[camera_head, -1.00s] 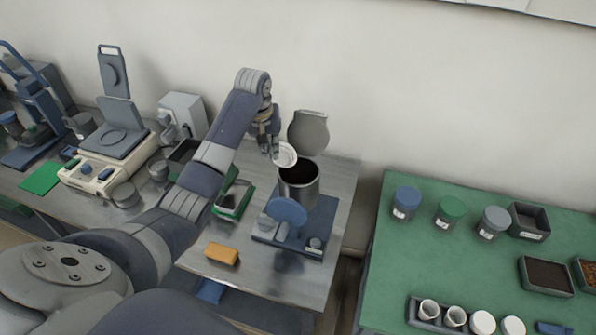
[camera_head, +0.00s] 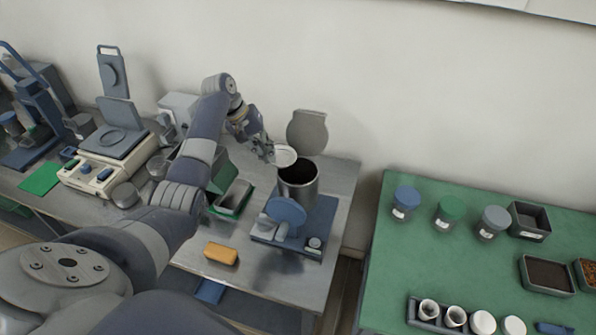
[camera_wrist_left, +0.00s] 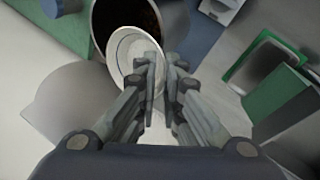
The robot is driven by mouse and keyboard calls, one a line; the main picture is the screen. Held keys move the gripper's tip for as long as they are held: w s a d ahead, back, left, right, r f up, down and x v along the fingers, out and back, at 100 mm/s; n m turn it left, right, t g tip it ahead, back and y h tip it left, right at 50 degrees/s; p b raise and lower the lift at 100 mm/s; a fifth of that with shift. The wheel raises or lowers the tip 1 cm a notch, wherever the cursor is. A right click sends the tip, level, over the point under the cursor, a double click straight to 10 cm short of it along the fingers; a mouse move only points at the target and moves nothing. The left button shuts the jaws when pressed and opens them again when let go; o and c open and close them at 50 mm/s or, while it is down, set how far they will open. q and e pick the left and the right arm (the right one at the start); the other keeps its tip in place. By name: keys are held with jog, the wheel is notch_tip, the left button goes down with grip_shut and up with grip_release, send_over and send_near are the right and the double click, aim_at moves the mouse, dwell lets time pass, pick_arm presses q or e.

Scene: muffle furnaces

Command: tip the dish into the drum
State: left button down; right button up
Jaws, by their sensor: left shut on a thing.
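The dish is a small white round bowl (camera_head: 286,157); in the left wrist view the dish (camera_wrist_left: 124,48) overlaps the drum's rim and is tilted. My left gripper (camera_head: 267,152) is shut on the dish's edge and holds it at the left side of the drum's mouth. The drum is a grey metal cylinder (camera_head: 299,190) with an open top and dark contents, standing on a blue base (camera_head: 315,238). Its round grey lid (camera_head: 307,130) stands open behind it. In the left wrist view the drum's dark inside (camera_wrist_left: 125,14) shows beyond the dish. My right gripper is not in view.
A yellow block (camera_head: 221,253) lies on the metal table in front. A green-edged tray (camera_head: 233,198) is left of the drum. A balance-like device (camera_head: 108,160) stands further left. The green table (camera_head: 450,270) at right holds jars and trays.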

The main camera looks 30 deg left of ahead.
pick_arm(q)
jog(key=shift+a+f+h, duration=0.25)
jog(key=shift+f+h, duration=0.25)
jog(key=shift+h, duration=0.1)
jog(key=shift+r, duration=0.1)
jog(key=shift+d+r, duration=0.1)
jog(key=shift+r, duration=2.4)
